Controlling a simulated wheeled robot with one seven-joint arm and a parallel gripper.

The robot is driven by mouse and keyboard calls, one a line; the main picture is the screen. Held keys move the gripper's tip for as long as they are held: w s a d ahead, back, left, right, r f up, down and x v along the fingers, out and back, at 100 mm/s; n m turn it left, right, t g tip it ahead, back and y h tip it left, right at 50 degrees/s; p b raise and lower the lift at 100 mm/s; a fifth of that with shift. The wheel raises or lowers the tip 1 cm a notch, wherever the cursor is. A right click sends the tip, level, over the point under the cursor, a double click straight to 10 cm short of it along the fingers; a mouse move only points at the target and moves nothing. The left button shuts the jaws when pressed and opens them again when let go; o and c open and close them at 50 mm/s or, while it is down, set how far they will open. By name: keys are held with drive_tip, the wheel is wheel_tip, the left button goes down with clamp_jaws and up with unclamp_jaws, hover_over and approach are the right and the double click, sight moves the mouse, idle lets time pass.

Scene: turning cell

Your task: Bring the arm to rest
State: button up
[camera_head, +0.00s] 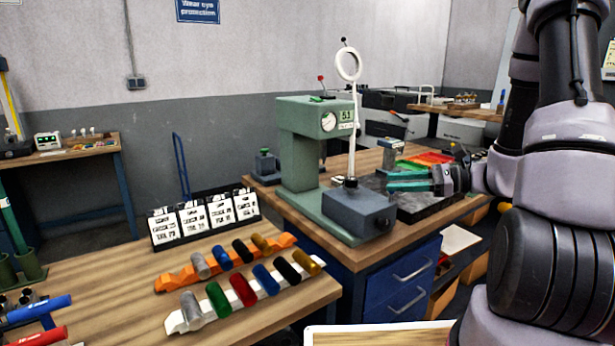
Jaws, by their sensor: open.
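My arm comes in from the right side of the head view, and its dark links fill that edge. My gripper (391,181) points left, with its teal fingers a little apart and nothing seen between them. I cannot tell how high the fingers are above the plate.
A green press-like machine (299,150) and a ring magnifier (348,65) stand left of my gripper. Coloured cylinders lie on an orange rack (172,283) and a white rack (183,322) on the near table. Blue drawers (395,285) are below.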

drive_tip(key=s+a+r+n+g+h, duration=0.3)
drive_tip(key=s+r+n+g+h, duration=0.2)
drive_tip(key=s+r+n+h, duration=0.4)
drive_tip(key=s+d+r+n+t+h, duration=0.4)
drive_tip(key=s+r+n+t, duration=0.1)
drive_tip(key=r, duration=0.5)
drive_tip(key=shift+s+d+t, duration=0.2)
drive_tip(key=shift+s+t, duration=0.5)
drive_tip(key=shift+t, duration=0.3)
